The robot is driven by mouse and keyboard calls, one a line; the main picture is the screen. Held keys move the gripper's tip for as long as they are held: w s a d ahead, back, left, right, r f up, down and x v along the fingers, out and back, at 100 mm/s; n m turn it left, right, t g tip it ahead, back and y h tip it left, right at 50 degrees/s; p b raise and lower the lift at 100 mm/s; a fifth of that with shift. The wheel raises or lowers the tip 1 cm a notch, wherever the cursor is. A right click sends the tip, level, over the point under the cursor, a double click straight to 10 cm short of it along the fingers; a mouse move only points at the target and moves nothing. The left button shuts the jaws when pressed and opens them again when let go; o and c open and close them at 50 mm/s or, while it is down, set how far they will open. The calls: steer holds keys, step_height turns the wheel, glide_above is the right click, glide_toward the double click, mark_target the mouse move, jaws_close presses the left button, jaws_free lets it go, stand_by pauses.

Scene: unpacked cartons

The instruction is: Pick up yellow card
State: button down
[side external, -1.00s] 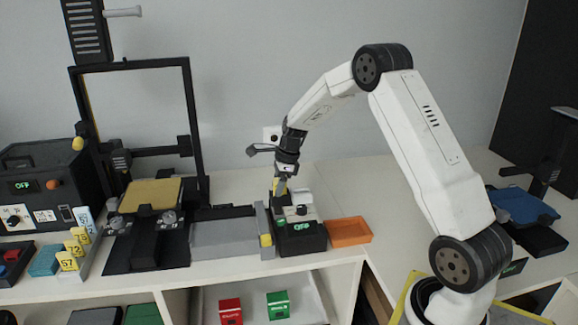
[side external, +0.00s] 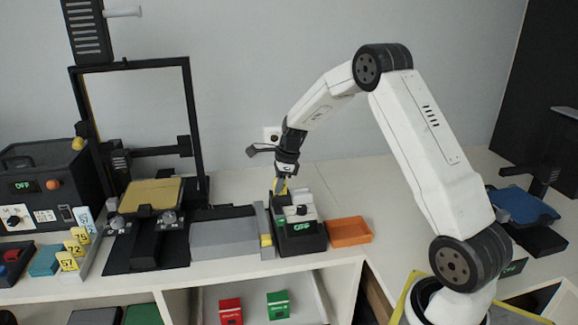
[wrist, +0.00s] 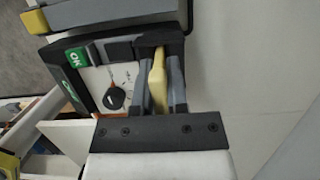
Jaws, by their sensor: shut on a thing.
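The yellow card (wrist: 158,80) stands on edge between the two grey fingers of my gripper (wrist: 161,85) in the wrist view. My gripper is shut on it. In the side external view my gripper (side external: 283,186) points down at the back left of a small black device (side external: 301,238) with a white top. The card's yellow (side external: 281,187) shows as a small patch between the fingers there. In the wrist view the card's far end is close to a black part of the device (wrist: 75,68); I cannot tell whether they touch.
An orange tray (side external: 349,231) stands right of the device. A grey slab (side external: 223,238) with a yellow-tipped bar (side external: 265,240) lies to its left. Numbered yellow tags (side external: 68,261) stand in a holder at far left. The counter behind and right of the tray is clear.

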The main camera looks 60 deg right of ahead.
steer(key=shift+r, duration=0.8)
steer(key=s+a+r, duration=0.4)
steer(key=s+r, duration=0.7)
steer(key=s, duration=0.2)
steer(key=shift+s+a+r, duration=0.15)
steer(key=shift+a+r, duration=0.05)
steer(key=w+d+f, duration=0.5)
steer(key=w+d, duration=0.4)
stand_by(0.6)
